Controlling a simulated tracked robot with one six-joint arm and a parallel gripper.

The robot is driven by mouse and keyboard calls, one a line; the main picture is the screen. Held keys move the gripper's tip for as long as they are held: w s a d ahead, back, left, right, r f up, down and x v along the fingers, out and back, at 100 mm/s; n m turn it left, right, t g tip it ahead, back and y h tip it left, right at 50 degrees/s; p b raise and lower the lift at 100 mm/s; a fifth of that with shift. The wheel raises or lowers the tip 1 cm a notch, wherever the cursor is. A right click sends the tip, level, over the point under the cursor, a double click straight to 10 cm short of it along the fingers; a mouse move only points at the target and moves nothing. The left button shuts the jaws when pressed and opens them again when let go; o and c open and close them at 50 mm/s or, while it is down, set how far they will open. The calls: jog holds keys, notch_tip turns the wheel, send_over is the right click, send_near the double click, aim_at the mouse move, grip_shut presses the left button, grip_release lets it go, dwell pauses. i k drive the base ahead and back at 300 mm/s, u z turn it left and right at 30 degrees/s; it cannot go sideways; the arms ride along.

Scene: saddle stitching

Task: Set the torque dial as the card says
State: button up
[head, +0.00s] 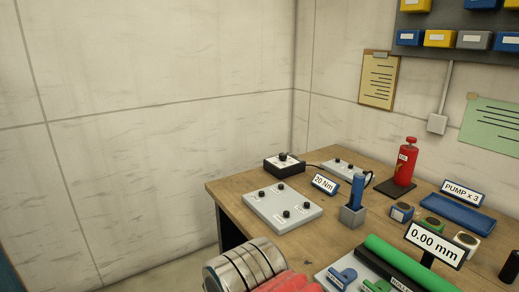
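The card (325,184) is a small white sign with a blue border, tilted on the wooden bench, and reads "20 Nm". Behind it to the left is a black box (284,168) with a pale top and a dark knob (283,157), which looks like the torque dial. Its scale and pointer are too small to read. A blue tool (357,188) stands upright in a grey block holder (352,215) to the right of the card. My gripper is not in view.
A grey panel (262,211) with several black knobs lies in front of the box; a similar panel (345,170) lies behind. A red pump-like bottle (407,162), blue tray (458,215) and "0.00 mm" display (435,244) stand right. A banded metal cylinder (245,268) fills the lower foreground.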

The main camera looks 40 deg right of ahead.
aim_at(283, 157)
jog(key=u, duration=0.1)
jog(key=i, duration=1.45)
jog(key=z, duration=0.9)
jog(key=i, duration=1.05)
jog(key=z, duration=0.7)
